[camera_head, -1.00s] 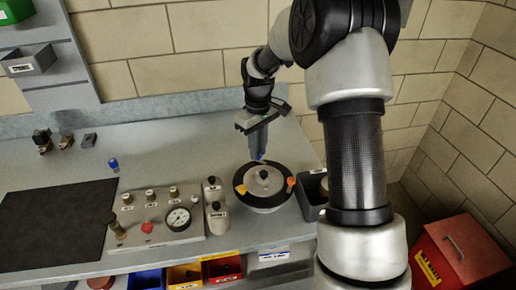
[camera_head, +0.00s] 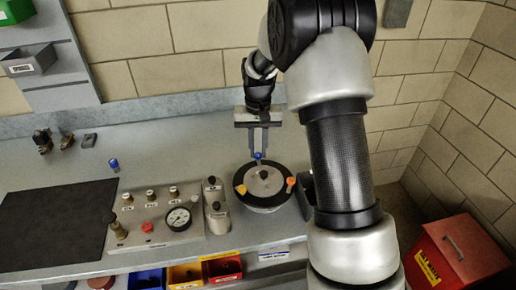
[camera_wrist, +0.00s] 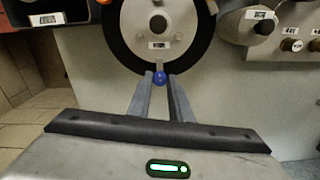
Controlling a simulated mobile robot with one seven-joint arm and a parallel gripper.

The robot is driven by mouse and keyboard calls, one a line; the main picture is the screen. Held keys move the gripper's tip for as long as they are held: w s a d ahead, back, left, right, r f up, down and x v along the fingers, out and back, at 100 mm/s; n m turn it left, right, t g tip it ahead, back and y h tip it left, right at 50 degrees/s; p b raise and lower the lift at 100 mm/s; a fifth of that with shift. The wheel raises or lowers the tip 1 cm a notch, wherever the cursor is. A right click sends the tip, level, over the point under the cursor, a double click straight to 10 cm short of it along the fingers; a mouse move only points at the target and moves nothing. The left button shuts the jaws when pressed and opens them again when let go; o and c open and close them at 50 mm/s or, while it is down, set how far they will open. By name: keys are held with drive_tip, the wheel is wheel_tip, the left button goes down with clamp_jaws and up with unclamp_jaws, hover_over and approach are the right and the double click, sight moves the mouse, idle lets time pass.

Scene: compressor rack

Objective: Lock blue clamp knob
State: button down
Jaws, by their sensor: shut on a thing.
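The blue clamp knob (camera_head: 258,155) sits at the back rim of a round black-and-silver pot (camera_head: 264,185) on the bench. It also shows in the wrist view (camera_wrist: 160,77), right at my fingertips. My gripper (camera_head: 258,152) comes down from behind the pot, and in the wrist view (camera_wrist: 160,80) its two grey fingers are closed in on the blue knob, one on each side. An orange-yellow knob (camera_head: 241,190) and an orange-red knob (camera_head: 291,181) sit on the pot's left and right rim.
A dark mat (camera_head: 55,225) lies farther left. A dark bin (camera_head: 306,195) is close on the right, partly hidden by my arm. The bench behind the pot is clear.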

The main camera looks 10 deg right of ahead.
sight(258, 154)
idle(0.4)
drive_tip(key=c, duration=1.6)
unclamp_jaws()
wheel_tip(258, 154, up, 18)
drive_tip(key=shift+f+p, duration=0.25)
drive_tip(key=shift+p, duration=0.35)
